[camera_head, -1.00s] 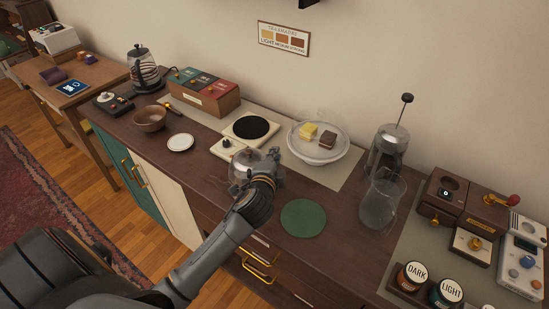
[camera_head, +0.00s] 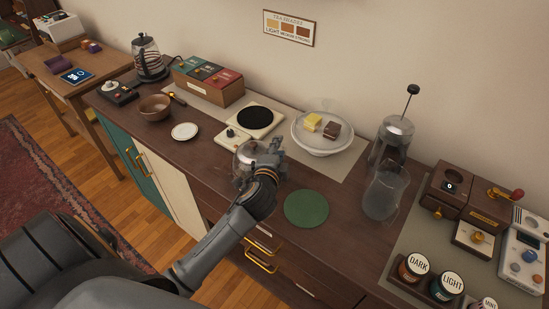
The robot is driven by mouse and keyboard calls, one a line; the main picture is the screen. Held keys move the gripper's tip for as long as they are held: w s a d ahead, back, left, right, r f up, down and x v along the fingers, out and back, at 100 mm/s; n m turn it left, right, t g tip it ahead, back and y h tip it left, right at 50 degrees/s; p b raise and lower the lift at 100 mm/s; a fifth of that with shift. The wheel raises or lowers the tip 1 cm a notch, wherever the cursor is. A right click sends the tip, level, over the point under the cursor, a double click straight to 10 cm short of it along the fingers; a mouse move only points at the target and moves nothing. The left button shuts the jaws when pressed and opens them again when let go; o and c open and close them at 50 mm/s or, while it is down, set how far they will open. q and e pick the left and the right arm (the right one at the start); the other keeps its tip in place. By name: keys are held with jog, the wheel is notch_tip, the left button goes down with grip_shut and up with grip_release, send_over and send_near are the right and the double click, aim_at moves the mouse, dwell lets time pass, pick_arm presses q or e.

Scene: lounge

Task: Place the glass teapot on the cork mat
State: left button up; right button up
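The glass teapot (camera_head: 243,158) is clear, with a rounded body and lid. It is on or just above the wooden counter, in front of the hot plate, partly hidden by my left gripper. My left gripper (camera_head: 262,155) is at the teapot's right side, close to or touching it. Its fingertips are hidden, so I cannot tell whether it grips the teapot. The round mat (camera_head: 306,209) is green and bare, lying flat on the counter to the right of and nearer than the gripper. My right gripper is not in view.
A black hot plate (camera_head: 255,117) is behind the teapot. A glass cake stand (camera_head: 318,145) with two pieces is behind the mat. A glass pitcher (camera_head: 383,192) and a French press (camera_head: 392,140) stand to the right. A white saucer (camera_head: 185,131) and brown bowl (camera_head: 155,107) are left.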

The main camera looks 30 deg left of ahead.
pick_arm(q)
jog(key=b+v, duration=0.1)
jog(key=v, duration=1)
jog(key=shift+s, duration=0.25)
jog(key=shift+d, duration=0.1)
